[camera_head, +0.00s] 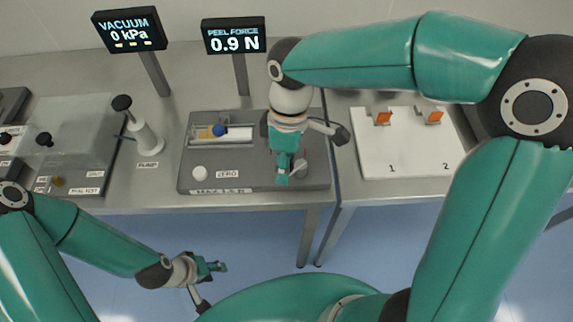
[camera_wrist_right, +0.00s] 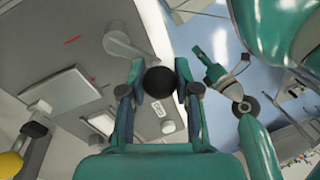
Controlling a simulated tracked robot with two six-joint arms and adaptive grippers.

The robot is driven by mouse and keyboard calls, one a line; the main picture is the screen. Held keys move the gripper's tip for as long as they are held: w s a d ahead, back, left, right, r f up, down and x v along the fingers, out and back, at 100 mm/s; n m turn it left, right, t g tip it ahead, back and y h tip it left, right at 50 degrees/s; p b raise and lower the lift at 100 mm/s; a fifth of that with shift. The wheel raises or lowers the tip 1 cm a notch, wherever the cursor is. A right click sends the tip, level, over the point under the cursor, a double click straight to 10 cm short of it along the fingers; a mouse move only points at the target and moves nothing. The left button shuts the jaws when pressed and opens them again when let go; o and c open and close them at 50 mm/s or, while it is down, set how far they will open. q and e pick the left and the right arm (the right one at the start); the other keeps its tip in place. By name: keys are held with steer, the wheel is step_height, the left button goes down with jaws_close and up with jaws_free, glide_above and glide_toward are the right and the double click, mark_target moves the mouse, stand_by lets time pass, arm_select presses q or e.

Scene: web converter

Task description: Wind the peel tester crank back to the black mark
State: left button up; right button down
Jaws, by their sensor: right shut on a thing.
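In the right wrist view, the right gripper (camera_wrist_right: 160,85) is shut on the crank's black ball knob (camera_wrist_right: 160,80). The grey crank arm (camera_wrist_right: 123,44) runs from the knob up to its hub. Red marks (camera_wrist_right: 72,40) show on the tester's face; I cannot make out a black mark. My left gripper (camera_head: 214,267) hangs in front of the bench, apart from everything.
The peel force display (camera_head: 234,38) reads 0.9 N; the vacuum display (camera_head: 131,28) reads 0 kPa. A pump (camera_head: 146,135) stands left of the tester. A white board (camera_head: 405,160) with orange clips is at right. A clear-covered box (camera_head: 75,130) is at left.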

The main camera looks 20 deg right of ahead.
steer(key=m, duration=0.1)
steer(key=w+m, duration=0.1)
steer(key=m, duration=0.2)
steer(key=shift+w+a+y+b, duration=0.15)
steer(key=shift+w+y+b, duration=0.15)
steer(key=shift+b, duration=0.1)
steer(key=shift+w+m+t+b, duration=0.2)
steer(key=shift+w+m+t, duration=0.15)
steer(key=shift+m, duration=0.7)
steer(key=shift+w+m+t+b, duration=0.25)
steer(key=shift+w+m, duration=0.15)
steer(key=shift+m, duration=0.65)
steer(key=c, duration=0.8)
jaws_free()
steer(key=r, duration=0.4)
steer(key=d+r, duration=0.1)
steer(key=r, duration=0.2)
steer(key=d+r, duration=0.1)
steer(key=r, duration=0.3)
steer(key=shift+w+d+r, duration=0.2)
steer(key=shift+w+r, duration=0.15)
